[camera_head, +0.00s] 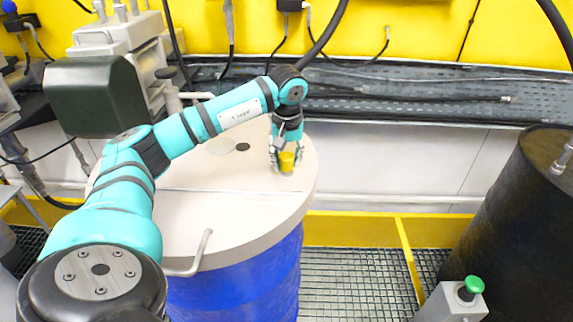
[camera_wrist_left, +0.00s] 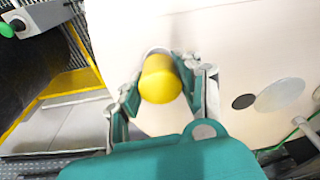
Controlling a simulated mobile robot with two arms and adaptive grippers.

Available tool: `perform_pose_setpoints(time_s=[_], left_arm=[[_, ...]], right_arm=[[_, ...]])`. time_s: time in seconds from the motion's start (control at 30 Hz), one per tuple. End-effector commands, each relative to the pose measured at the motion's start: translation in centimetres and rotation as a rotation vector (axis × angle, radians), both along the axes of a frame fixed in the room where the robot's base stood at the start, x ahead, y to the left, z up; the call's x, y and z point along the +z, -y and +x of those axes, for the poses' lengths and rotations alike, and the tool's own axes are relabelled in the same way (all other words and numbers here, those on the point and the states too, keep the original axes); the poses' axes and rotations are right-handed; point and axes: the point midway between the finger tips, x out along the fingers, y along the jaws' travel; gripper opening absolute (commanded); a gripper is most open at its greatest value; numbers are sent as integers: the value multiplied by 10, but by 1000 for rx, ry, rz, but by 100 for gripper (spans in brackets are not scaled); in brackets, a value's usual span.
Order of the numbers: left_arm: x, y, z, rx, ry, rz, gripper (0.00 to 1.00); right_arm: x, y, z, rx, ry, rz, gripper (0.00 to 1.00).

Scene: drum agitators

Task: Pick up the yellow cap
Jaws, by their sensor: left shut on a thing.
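The yellow cap (camera_head: 287,161) is at the right part of the round beige drum lid (camera_head: 200,210). My left gripper (camera_head: 287,163) points down over the lid and is shut on the cap. In the left wrist view the yellow cap (camera_wrist_left: 160,79) sits between the two fingers of the left gripper (camera_wrist_left: 160,90), with a pale ring edge showing behind it. I cannot tell whether the cap is still seated on the lid or lifted slightly. My right gripper is not in view.
The lid tops a blue drum (camera_head: 240,280) and has a bent handle (camera_head: 190,258) at its front. A dark drum (camera_head: 515,220) stands at the right, near a box with a green button (camera_head: 474,284). A yellow rail (camera_head: 350,230) runs behind the grated floor.

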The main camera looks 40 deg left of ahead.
Motion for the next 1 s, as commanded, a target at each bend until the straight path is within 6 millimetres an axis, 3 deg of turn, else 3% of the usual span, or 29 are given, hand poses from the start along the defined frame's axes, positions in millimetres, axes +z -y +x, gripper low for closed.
perform_pose_setpoints(time_s=[0.17, 0.57, 0.8, 1.0], left_arm=[[19, 3, -2, -2, 4, 0, 16], [26, 76, -71, -6, 4, 1, 16], [35, 106, -99, -3, 3, 3, 16], [36, 116, -109, 0, 1, 1, 16]], right_arm=[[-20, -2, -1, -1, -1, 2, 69], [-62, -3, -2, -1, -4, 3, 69], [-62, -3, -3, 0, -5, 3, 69], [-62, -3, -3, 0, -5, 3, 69]])
